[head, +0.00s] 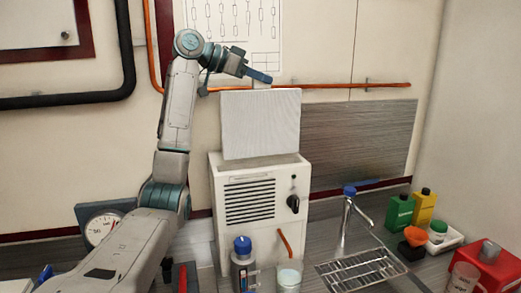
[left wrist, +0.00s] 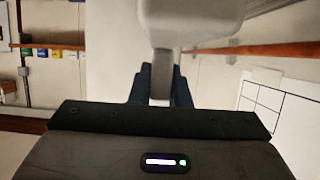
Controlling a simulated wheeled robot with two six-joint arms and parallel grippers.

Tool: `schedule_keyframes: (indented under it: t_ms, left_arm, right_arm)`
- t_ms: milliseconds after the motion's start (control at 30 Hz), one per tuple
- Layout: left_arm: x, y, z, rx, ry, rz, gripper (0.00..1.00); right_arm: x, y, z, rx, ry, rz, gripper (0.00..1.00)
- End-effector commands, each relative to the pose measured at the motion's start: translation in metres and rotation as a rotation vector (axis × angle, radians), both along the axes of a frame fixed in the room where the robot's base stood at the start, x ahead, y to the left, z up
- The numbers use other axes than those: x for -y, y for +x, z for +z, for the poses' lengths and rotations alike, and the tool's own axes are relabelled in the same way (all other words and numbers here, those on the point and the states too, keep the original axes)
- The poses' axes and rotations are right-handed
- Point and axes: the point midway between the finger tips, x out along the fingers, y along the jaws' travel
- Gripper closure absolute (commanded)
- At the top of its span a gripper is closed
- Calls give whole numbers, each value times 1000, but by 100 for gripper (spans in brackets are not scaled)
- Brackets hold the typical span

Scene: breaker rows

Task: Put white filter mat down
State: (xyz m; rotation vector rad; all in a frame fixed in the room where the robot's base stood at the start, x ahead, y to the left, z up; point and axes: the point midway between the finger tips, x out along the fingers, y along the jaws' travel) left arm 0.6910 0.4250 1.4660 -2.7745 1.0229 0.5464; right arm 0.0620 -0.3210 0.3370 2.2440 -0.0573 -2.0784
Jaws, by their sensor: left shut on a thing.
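The white filter mat (head: 261,124) is a flat, pale, ribbed panel. It stands upright above the white vented box (head: 262,215), its lower edge at the box's top. I cannot tell whether it sits in the box or hangs just in front of or over it. My left gripper (head: 261,82) is shut on a small tab at the mat's top edge. In the left wrist view the gripper fingers (left wrist: 161,86) close on a pale grip, with the white mat (left wrist: 190,20) beyond. My right gripper is not in view.
A tap (head: 349,212) and metal drain rack (head: 362,270) lie right of the box. A blue-capped bottle (head: 243,265) and glass beaker (head: 289,276) stand in front. Green (head: 400,212) and yellow (head: 424,207) bottles stand at right. An orange pipe (head: 345,86) runs along the wall.

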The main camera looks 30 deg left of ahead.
Motion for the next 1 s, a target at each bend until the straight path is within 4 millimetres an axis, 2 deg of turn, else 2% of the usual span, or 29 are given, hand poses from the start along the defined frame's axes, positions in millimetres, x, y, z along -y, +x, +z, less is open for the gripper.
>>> schedule_keyframes:
  t_ms: [33, 333, 600, 733, 1000]
  left_arm:
    - [-1, 0, -13, -4, 1, 2, 100]
    - [-1, 0, -78, -4, 1, 2, 100]
    - [0, 0, -135, -5, 0, 1, 100]
    - [0, 0, -152, -2, 0, -1, 100]
    - [0, 0, -176, -2, 1, 0, 100]
  right_arm:
    - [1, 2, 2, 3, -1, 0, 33]
    - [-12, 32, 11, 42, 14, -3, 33]
    - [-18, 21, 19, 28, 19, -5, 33]
    - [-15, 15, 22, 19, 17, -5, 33]
    - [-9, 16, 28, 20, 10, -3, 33]
